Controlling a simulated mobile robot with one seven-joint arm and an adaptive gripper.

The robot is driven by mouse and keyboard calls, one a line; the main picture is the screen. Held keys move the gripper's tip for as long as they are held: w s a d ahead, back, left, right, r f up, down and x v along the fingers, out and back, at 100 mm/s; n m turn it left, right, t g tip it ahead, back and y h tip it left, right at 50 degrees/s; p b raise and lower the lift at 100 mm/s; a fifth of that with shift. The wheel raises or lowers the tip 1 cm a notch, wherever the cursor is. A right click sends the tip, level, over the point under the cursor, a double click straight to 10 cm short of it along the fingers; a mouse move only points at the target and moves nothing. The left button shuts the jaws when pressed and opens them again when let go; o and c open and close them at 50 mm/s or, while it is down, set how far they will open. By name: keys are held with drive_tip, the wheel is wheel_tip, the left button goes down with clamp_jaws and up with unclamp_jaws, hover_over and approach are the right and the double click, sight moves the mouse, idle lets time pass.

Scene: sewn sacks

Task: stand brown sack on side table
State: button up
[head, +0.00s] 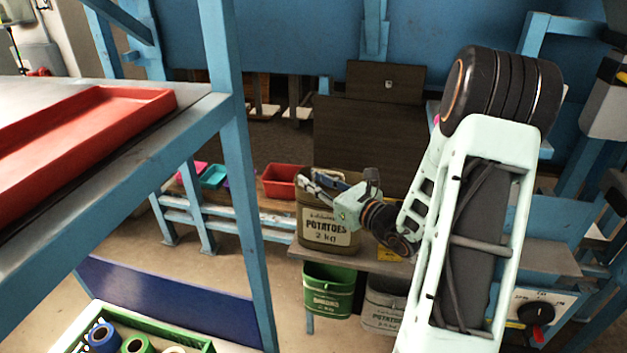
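The brown sack (326,241), with a pale label reading POTATOES 2 kg, is upright in the middle of the head view. It appears to stand on the side table (385,265), a wooden top whose bare part shows right of the sack. My gripper (310,180) reaches in from the right, its fingers at the sack's upper edge and overlapping it in the picture. Whether the fingers are apart or pinch the sack cloth is too small to tell. The gripper and wrist cover part of the sack's top and right side.
Below the table top are a green sack (329,290) and a grey-white sack (384,310). A bench behind holds a red bin (281,181) and a teal bin (213,177). A blue-framed table with a red tray (90,130) fills the left. A green crate (195,341) holds tape rolls.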

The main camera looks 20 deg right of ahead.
drive_tip(key=b+v, duration=0.1)
drive_tip(key=v, duration=1.1)
drive_tip(key=shift+r, duration=0.15)
